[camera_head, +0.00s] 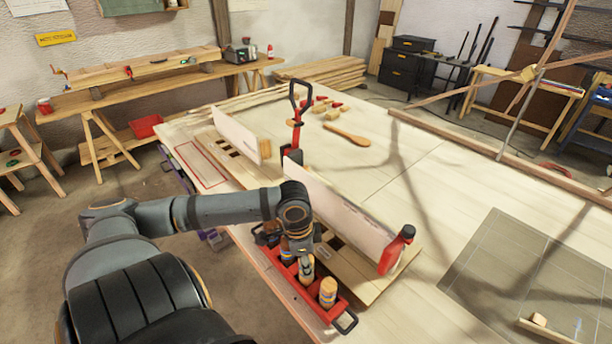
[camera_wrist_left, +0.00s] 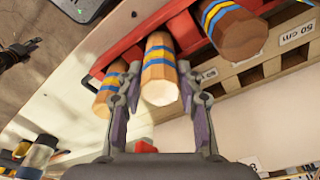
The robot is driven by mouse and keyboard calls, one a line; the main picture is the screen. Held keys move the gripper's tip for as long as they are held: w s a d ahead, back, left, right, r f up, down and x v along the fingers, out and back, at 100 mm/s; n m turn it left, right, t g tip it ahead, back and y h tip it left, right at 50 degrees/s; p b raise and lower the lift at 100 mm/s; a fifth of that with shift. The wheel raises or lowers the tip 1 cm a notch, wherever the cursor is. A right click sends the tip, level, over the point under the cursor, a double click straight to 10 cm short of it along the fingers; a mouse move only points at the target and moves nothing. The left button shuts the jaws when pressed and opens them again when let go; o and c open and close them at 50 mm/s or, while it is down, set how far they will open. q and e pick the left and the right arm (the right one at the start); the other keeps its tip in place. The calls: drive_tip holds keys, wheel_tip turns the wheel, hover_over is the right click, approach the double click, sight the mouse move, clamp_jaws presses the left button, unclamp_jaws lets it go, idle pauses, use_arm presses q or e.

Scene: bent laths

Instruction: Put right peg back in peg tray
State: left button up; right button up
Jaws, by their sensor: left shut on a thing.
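The red peg tray (camera_head: 312,301) lies at the table's front edge and shows across the top of the left wrist view (camera_wrist_left: 125,45). My left gripper (camera_wrist_left: 158,80) is over the tray and shut on a wooden peg (camera_wrist_left: 160,62) with blue and yellow bands. In the head view this peg (camera_head: 306,270) is under the gripper, over or in the tray; I cannot tell if it is seated. A third peg (camera_wrist_left: 105,92) shows behind the left finger. My right gripper is out of view.
A tall white panel (camera_head: 340,215) stands on a slotted wooden base right behind the tray. A red upright clamp (camera_head: 296,120) and a wooden spoon (camera_head: 346,134) are farther back.

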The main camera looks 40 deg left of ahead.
use_arm(q)
drive_tip(key=shift+f, duration=0.4)
drive_tip(key=o, duration=1.3)
wheel_tip(320, 180, up, 9)
drive_tip(key=p, duration=0.9)
drive_tip(key=shift+r, duration=0.15)
